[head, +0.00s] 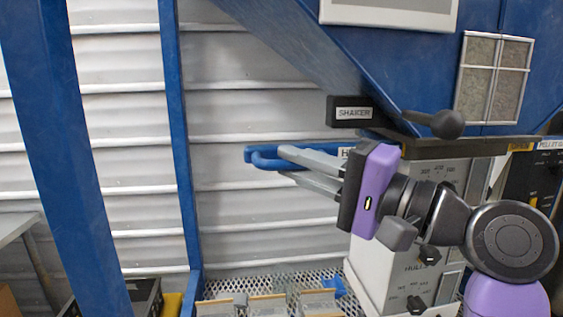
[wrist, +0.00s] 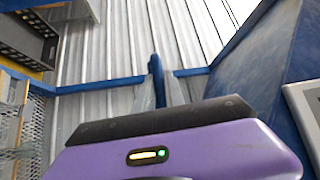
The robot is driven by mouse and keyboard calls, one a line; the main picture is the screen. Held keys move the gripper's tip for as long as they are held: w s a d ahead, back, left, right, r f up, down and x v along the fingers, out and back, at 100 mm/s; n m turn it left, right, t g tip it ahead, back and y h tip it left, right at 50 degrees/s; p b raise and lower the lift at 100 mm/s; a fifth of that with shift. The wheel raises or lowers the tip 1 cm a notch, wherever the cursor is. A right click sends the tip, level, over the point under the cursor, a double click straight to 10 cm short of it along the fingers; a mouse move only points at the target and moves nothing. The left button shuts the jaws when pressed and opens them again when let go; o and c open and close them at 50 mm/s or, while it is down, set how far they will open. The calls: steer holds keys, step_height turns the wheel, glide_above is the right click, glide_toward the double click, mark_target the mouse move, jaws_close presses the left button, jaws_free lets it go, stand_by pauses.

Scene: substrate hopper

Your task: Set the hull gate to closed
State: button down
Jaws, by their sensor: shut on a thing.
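A blue handle (head: 263,158), apparently the hull gate's, sticks out to the left below the SHAKER label. A plate starting with "H" (head: 344,153) sits behind my gripper, the rest of its text hidden. My gripper (head: 284,162) comes from the right with its grey fingers shut on the blue handle. In the wrist view the blue handle (wrist: 156,72) stands upright between the two fingertips (wrist: 159,93). The handle's root is hidden behind my gripper, so I cannot tell the gate's setting.
A SHAKER box (head: 351,112) and a black-knobbed lever (head: 440,123) are just above my gripper. A grey control panel (head: 380,270) with black knobs stands below. A blue post (head: 60,150) is at left. A mesh deck (head: 270,284) with small trays lies below.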

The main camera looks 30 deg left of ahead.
steer(key=shift+w+d+f, duration=0.1)
steer(key=shift+w+d, duration=0.1)
steer(key=c, duration=1.4)
jaws_free()
steer(key=shift+w+d, duration=0.1)
steer(key=s+d+b, duration=0.1)
steer(key=d, duration=0.6)
steer(key=shift+s+d+f, duration=0.15)
steer(key=shift+d+f, duration=0.1)
steer(key=shift+f, duration=0.2)
